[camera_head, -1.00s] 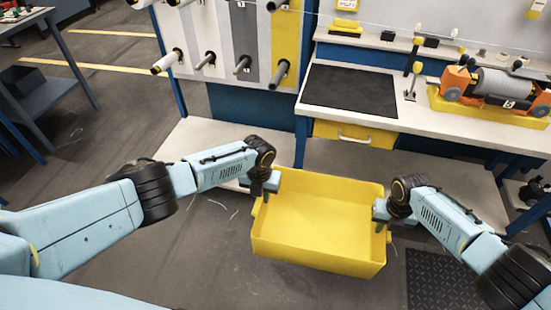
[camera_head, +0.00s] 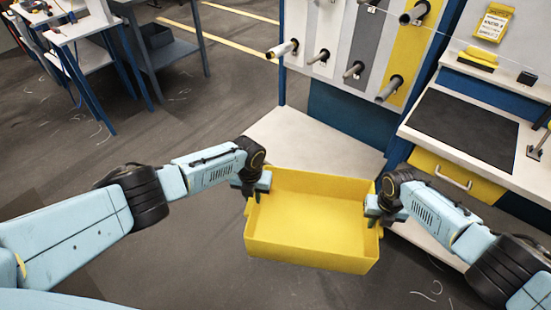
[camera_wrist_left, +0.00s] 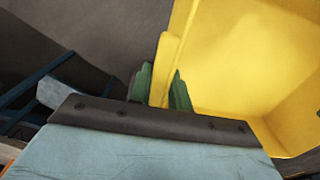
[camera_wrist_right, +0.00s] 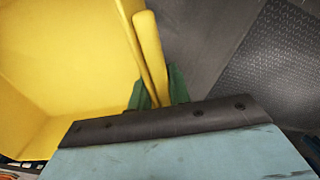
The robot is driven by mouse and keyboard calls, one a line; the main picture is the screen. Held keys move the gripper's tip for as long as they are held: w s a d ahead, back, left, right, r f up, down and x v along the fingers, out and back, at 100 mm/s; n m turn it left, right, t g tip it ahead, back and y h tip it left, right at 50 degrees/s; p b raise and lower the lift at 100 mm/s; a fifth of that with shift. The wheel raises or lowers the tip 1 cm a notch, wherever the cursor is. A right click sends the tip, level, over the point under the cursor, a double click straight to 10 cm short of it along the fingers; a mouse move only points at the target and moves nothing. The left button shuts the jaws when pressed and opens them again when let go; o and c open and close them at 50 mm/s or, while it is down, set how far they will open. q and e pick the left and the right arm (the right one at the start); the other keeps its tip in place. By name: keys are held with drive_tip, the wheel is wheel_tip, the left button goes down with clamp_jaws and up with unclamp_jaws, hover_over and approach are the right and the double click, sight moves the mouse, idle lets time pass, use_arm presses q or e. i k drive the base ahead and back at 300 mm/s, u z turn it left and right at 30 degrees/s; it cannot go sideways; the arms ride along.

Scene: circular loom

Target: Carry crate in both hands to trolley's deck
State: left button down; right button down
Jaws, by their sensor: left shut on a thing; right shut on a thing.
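The yellow crate (camera_head: 312,222) is empty and hangs level between my two grippers, above the floor. My left gripper (camera_head: 250,190) is shut on its left side; in the left wrist view the green fingertips (camera_wrist_left: 160,88) lie on either side of the crate wall (camera_wrist_left: 215,60). My right gripper (camera_head: 374,214) is shut on its right side; in the right wrist view the fingertips (camera_wrist_right: 158,90) straddle the crate's edge (camera_wrist_right: 148,50). I cannot make out a trolley in these frames.
A workbench (camera_head: 425,135) with a dark mat (camera_head: 465,128) and a yellow drawer (camera_head: 455,178) stands at the right. A peg rack (camera_head: 350,50) with a pale low shelf (camera_head: 305,145) is behind the crate. Blue-legged tables (camera_head: 85,30) stand far left. The floor at left (camera_head: 110,165) is open.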

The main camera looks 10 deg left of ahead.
sight(301, 157)
drive_tip(key=u, duration=1.35)
drive_tip(key=i, duration=2.35)
drive_tip(key=z, duration=2.3)
